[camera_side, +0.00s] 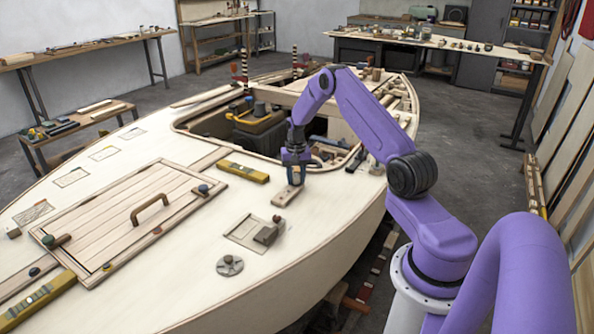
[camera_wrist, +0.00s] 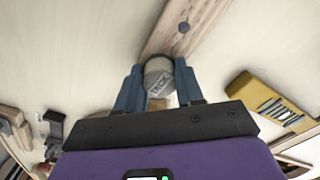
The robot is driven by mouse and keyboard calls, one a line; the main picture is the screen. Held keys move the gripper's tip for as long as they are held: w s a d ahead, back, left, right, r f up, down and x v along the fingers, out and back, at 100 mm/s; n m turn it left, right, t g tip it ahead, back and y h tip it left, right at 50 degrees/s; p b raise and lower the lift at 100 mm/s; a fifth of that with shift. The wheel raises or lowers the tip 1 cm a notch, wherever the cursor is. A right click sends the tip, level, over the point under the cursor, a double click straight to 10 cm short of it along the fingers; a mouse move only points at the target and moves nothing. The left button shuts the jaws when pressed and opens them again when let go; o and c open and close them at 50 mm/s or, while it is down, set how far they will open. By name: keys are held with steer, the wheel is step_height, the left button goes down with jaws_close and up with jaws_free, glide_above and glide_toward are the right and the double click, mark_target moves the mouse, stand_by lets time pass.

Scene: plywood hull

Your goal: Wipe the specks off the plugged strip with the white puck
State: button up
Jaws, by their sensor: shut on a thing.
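My gripper (camera_side: 295,177) is low over the hull deck, its fingers pointing down. In the wrist view my gripper (camera_wrist: 158,92) has its two blue fingers on either side of the pale grey-white puck (camera_wrist: 158,66), shut on it. The puck's face carries dark lettering. The plugged strip (camera_wrist: 205,12) is pale wood with a round dark plug (camera_wrist: 184,27), and runs up and right from the puck. In the side view the strip (camera_side: 284,197) lies just under my gripper. The puck is over the strip's near part; contact is unclear. I cannot make out specks.
A yellow level-like block (camera_side: 243,172) lies left of my gripper, and shows at right in the wrist view (camera_wrist: 268,98). An open cockpit (camera_side: 262,130) is behind. A panel with a handle (camera_side: 150,209) is left. Bare deck (camera_side: 190,262) is in front.

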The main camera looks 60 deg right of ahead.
mark_target(279, 200)
steer(key=shift+a+f, duration=0.1)
steer(key=shift+a, duration=5.3)
steer(key=shift+d, duration=5.9)
steer(key=shift+a+r, duration=0.15)
steer(key=shift+r, duration=3.95)
